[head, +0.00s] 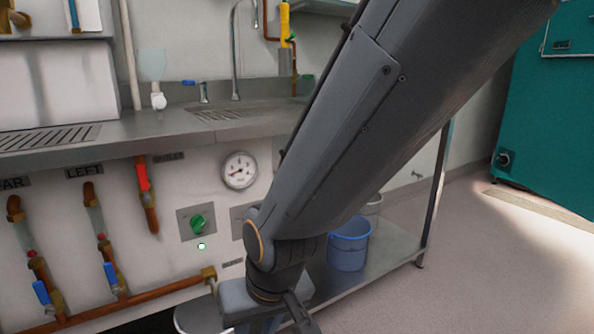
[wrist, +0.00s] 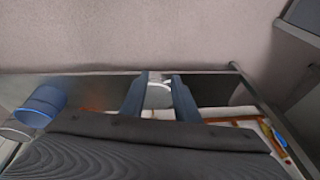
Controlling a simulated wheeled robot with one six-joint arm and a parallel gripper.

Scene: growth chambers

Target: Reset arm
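My arm runs from the upper right down across the middle of the head view. My gripper (head: 297,318) hangs low at the bottom edge there, in front of the bench, and is partly cut off by the frame. In the wrist view the two fingers of my gripper (wrist: 160,84) stand apart with nothing held between them. A pale rounded thing (wrist: 159,94) shows between and beyond the fingers; I cannot tell what it is. My dark arm link fills the lower part of the wrist view.
A steel bench (head: 150,128) with a sink stands behind my arm. Its front panel carries a green knob (head: 198,224), a gauge (head: 240,171) and several pipes with valves. A blue bucket (head: 348,245) stands on the lower shelf (head: 392,250). Floor at right is clear before a teal cabinet (head: 553,115).

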